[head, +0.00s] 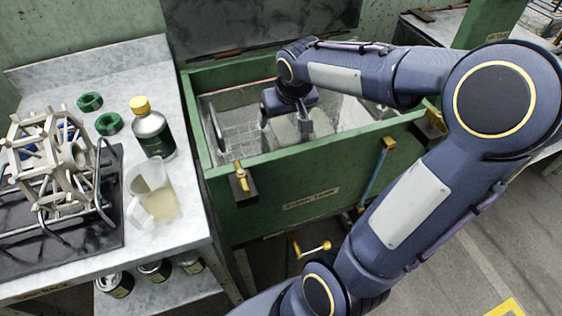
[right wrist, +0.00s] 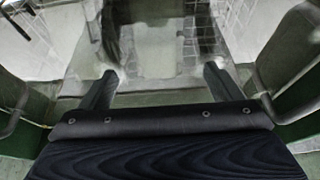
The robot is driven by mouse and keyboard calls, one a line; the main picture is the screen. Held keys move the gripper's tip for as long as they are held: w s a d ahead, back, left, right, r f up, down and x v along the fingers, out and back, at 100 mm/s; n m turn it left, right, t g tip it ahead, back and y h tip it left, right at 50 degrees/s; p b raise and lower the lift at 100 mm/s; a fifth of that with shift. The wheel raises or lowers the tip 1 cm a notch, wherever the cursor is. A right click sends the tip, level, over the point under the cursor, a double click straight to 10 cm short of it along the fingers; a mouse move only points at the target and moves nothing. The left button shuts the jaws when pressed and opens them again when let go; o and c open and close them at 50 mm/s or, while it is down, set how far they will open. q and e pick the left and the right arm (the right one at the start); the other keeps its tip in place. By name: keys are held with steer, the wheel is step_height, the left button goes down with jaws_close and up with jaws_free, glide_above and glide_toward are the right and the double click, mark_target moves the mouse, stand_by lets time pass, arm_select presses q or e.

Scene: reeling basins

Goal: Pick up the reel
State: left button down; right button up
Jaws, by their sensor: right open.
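The reel (head: 70,157), a pale many-spoked frame, rests on a metal cradle on the left bench. My right gripper (head: 286,122) is pointed down inside the green tank (head: 290,193), well to the right of the reel. Its two fingers are apart with nothing between them, and they also show in the right wrist view (right wrist: 158,82). The right wrist view looks into the tank, with pale gridded and clear surfaces ahead of the fingers. The reel is not seen there. My left gripper is not in view.
On the bench (head: 160,75) stand a dark bottle with a yellow cap (head: 152,130), a clear jug (head: 153,192) and two green rings (head: 108,123). A black tray (head: 80,252) lies under the cradle. Several cans sit on the shelf below. The tank walls surround my right gripper.

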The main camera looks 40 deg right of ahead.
mark_target(280, 129)
steer(key=shift+w+d+f, duration=0.2)
steer(key=shift+w+f, duration=0.05)
steer(key=shift+f, duration=0.25)
steer(key=b+x, duration=0.1)
steer(key=x, duration=0.6)
steer(key=shift+r, duration=0.1)
steer(key=c, duration=1.2)
